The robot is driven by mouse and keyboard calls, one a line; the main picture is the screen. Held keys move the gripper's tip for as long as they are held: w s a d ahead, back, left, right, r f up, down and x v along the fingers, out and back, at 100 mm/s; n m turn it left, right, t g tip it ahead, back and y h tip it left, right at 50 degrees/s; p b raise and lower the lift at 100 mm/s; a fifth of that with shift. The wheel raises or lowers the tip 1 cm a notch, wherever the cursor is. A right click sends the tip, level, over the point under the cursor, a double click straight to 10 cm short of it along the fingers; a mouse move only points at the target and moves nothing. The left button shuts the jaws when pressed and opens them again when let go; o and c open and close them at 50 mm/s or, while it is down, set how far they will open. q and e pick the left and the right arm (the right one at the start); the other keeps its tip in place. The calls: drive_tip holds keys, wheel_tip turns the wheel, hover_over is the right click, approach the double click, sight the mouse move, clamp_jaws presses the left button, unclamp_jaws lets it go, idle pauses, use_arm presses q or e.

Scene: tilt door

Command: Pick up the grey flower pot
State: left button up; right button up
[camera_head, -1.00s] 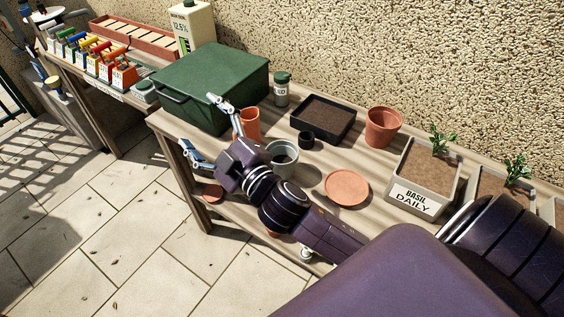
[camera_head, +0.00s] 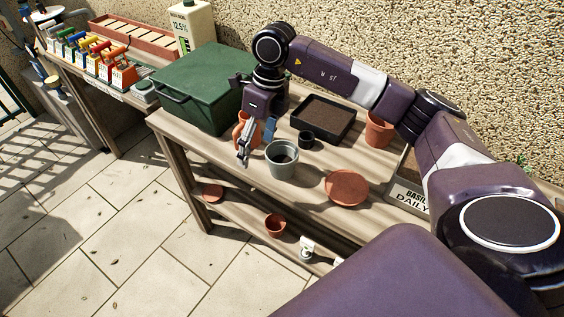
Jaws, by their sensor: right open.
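The grey flower pot (camera_head: 283,162) stands upright near the front edge of the wooden bench (camera_head: 317,192), fully in view. My right gripper (camera_head: 255,143) points down just left of and behind the grey pot, apart from it as far as I can see. It is open, with one silvery finger toward the front and the other by the terracotta pot (camera_head: 240,130). That terracotta pot is partly hidden behind the gripper. My left gripper is not in view.
A green box (camera_head: 205,85) stands left of the gripper. A small black pot (camera_head: 306,139), a black soil tray (camera_head: 325,117), a terracotta saucer (camera_head: 346,187) and another terracotta pot (camera_head: 379,129) stand around the grey pot.

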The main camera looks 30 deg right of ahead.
sight(282, 152)
drive_tip(key=d+r+m+h, duration=0.1)
drive_tip(key=d+h, duration=0.1)
drive_tip(key=d, duration=0.5)
drive_tip(key=shift+g, duration=0.3)
drive_tip(key=f+p, duration=0.1)
drive_tip(key=f, duration=0.1)
drive_tip(key=f+p, duration=0.1)
drive_tip(key=f, duration=0.1)
drive_tip(key=f+p, duration=0.1)
drive_tip(key=f, duration=0.1)
drive_tip(key=shift+s+d+f, duration=0.1)
drive_tip(key=shift+s+f, duration=0.05)
drive_tip(key=shift+s, duration=0.1)
drive_tip(key=shift+f, duration=0.45)
drive_tip(key=shift+w, duration=0.1)
drive_tip(key=c, duration=1.3)
